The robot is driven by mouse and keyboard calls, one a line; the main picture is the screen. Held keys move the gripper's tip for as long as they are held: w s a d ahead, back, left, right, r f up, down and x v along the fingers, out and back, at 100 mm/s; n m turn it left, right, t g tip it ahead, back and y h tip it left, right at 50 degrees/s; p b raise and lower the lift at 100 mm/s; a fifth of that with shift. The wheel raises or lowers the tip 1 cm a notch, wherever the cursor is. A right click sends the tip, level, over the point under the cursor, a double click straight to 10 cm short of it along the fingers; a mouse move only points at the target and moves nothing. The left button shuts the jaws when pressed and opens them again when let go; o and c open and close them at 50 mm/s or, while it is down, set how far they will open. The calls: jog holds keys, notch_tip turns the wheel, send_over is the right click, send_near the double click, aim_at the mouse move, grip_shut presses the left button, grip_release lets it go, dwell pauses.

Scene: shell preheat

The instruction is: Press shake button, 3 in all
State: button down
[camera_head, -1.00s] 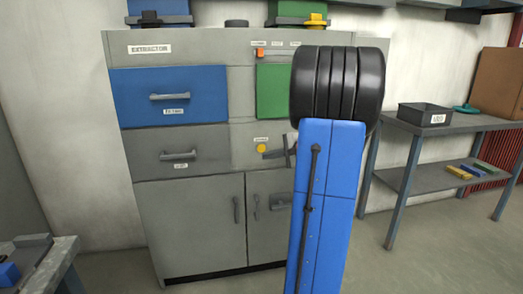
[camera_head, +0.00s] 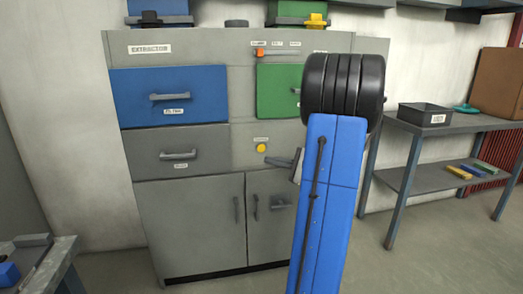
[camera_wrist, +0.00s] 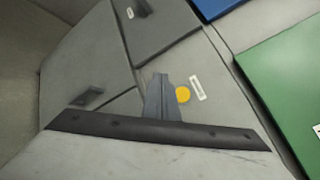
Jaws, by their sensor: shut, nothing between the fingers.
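The round yellow button (camera_head: 261,148) sits on the grey front panel of the machine, under a small label too small to read. I take it as the shake button. It also shows in the wrist view (camera_wrist: 183,95), just right of the fingers. My gripper (camera_head: 268,161) is shut and empty, with its tip a little below and right of the button in the head view. In the wrist view my gripper (camera_wrist: 160,78) points at the panel beside the button. The button is uncovered, and the tip looks apart from it.
A blue drawer (camera_head: 195,83) and a green drawer (camera_head: 278,100), partly hidden by my arm, are above the panel. A grey drawer (camera_head: 150,142) is left of the button. An orange switch (camera_head: 260,53) is higher up. A side table (camera_head: 465,124) stands right.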

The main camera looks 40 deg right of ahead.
send_near(258, 149)
jog(key=shift+w+a+f, duration=0.1)
jog(key=shift+w+a, duration=0.3)
jog(key=shift+w, duration=0.3)
jog(key=shift+w+a+f, duration=0.1)
jog(key=shift+w+a, duration=0.3)
jog(key=shift+w, duration=0.3)
jog(key=shift+w+a+f, duration=0.15)
jog(key=shift+w+a, duration=0.2)
jog(key=shift+w, duration=0.35)
jog(key=shift+w, duration=0.2)
dwell(0.7)
jog(key=shift+w+d, duration=0.2)
jog(key=shift+w+d, duration=0.2)
jog(key=shift+w, duration=0.1)
dwell(1.0)
dwell(0.3)
jog(key=shift+s+a, duration=0.4)
jog(key=shift+s, duration=0.3)
jog(key=shift+s, duration=0.1)
jog(key=shift+s+a, duration=0.7)
jog(key=shift+s, duration=0.35)
jog(key=shift+s+a, duration=0.65)
jog(key=shift+s, duration=0.35)
